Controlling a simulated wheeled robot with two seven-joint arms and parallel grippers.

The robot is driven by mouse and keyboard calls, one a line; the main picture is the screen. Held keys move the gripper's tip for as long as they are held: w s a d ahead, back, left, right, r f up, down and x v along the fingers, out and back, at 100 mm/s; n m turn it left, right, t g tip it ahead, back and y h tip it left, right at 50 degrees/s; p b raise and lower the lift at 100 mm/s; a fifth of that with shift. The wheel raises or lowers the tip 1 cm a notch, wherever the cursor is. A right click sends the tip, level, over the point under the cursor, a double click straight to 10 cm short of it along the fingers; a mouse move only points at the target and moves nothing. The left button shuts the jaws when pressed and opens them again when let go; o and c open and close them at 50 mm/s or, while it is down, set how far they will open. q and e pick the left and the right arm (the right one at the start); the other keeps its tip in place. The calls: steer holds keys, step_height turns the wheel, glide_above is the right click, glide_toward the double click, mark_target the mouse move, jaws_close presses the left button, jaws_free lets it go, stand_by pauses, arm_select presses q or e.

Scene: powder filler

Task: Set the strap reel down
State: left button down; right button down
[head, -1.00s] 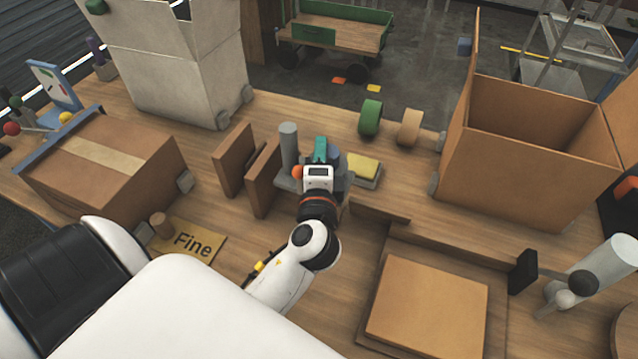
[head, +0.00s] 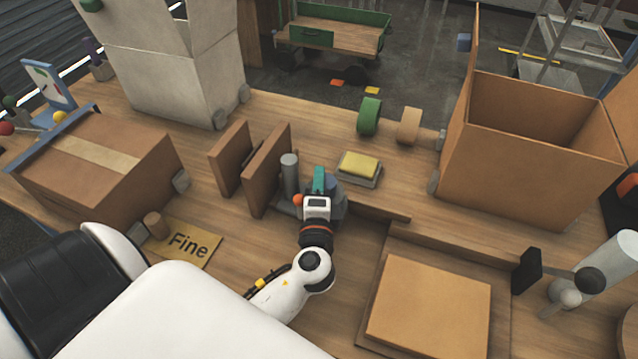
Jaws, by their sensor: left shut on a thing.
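My left gripper (head: 317,208) is over the workbench, left of the flat brown board, and is shut on a mostly hidden grey item, which I take to be the strap reel (head: 334,187). Its rounded grey-blue side shows behind the gripper. A grey upright post (head: 290,178), a teal piece (head: 319,180) and a small orange knob show close around the gripper. The gripper hides where it grips, and I cannot tell whether the reel touches the bench. My right gripper is not seen.
Brown upright panels (head: 266,172) stand close on the left. A yellow block on a grey tray (head: 359,167) lies right of the reel. Green (head: 369,117) and tan (head: 409,126) rolls stand behind.

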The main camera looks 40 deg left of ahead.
arm_select(q)
steer(key=shift+f, duration=0.3)
steer(key=c, duration=0.9)
jaws_free()
steer(key=shift+r, duration=0.4)
steer(key=b+v, duration=0.2)
steer(key=v, duration=0.8)
steer(key=shift+s+d+f, duration=0.1)
steer(key=shift+s+d, duration=0.1)
steer(key=shift+s, duration=0.05)
steer(key=shift+s+d+b, duration=0.35)
steer(key=shift+s, duration=0.25)
